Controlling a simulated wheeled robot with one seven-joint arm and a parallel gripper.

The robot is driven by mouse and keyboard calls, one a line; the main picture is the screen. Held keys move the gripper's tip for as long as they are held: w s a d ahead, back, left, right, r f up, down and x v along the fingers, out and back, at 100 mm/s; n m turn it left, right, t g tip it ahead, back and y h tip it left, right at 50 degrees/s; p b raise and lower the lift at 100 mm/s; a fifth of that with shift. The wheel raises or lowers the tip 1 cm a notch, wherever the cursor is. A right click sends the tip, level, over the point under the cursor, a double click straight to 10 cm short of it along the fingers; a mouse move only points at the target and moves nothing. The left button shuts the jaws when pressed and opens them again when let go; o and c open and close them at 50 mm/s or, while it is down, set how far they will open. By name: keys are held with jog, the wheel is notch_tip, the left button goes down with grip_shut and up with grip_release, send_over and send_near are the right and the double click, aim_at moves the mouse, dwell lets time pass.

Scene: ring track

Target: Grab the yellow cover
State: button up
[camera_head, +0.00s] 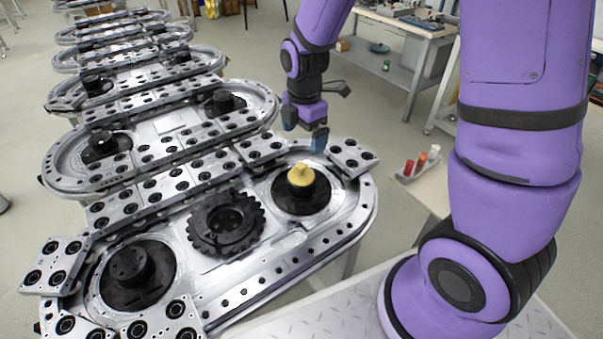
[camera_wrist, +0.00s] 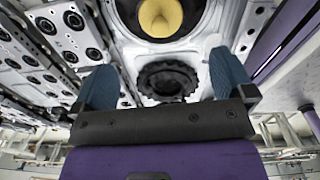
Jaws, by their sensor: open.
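The yellow cover (camera_head: 301,175) sits on a round black hub (camera_head: 302,197) at the right end of the nearest ring track (camera_head: 352,215). In the wrist view the yellow cover (camera_wrist: 160,16) shows at the top edge, partly cut off, beyond my fingertips. My gripper (camera_head: 305,128) is above and just behind the cover in the head view, pointing down and apart from it. In the wrist view its two blue fingers (camera_wrist: 166,80) are spread wide with nothing between them.
A black toothed gear (camera_head: 226,223) lies beside the cover's hub. Another black hub (camera_head: 136,272) is at the track's left end. Small black-and-silver blocks line the rim. More ring tracks (camera_head: 160,135) extend behind. A small table with red and orange items (camera_head: 421,161) stands right.

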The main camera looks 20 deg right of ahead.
aim_at(302, 164)
jog(key=shift+f+n, duration=0.3)
jog(key=shift+f, duration=0.45)
jog(key=shift+a+f, duration=0.15)
jog(key=shift+f, duration=4.9)
jog(key=c, duration=1)
